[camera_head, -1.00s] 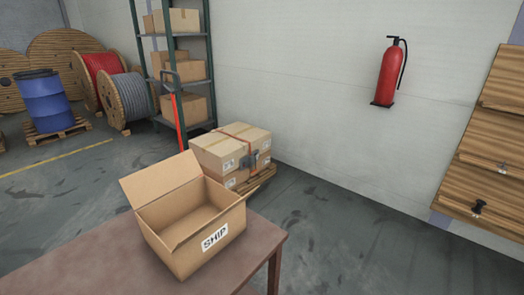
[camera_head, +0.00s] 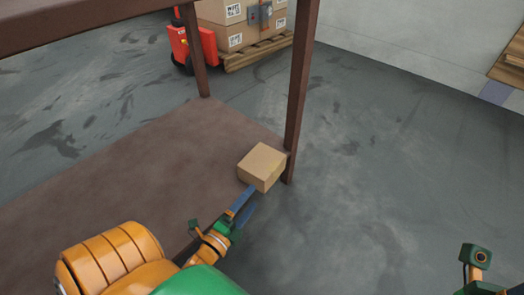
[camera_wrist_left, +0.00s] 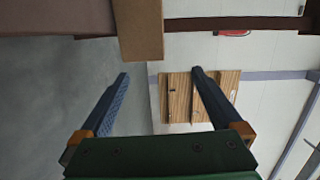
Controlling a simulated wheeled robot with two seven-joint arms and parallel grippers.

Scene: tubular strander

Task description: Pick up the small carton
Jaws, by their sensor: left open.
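The small carton (camera_head: 262,167) is a plain tan box on the lower shelf (camera_head: 120,160) of the brown table, at its corner close beside a table leg. My left gripper (camera_head: 242,205) reaches from below in the head view, with its blue fingertips just short of the carton's near side. In the left wrist view the fingers (camera_wrist_left: 160,82) are spread and empty, and the carton (camera_wrist_left: 140,30) is ahead of them, nearer the left finger's line. Part of my right wrist shows at the lower right of the head view; its fingers are out of view.
The table top (camera_head: 75,22) hangs over the shelf. Strapped cartons (camera_head: 240,25) on a pallet and a red pallet jack (camera_head: 192,45) stand beyond. The floor to the right is clear.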

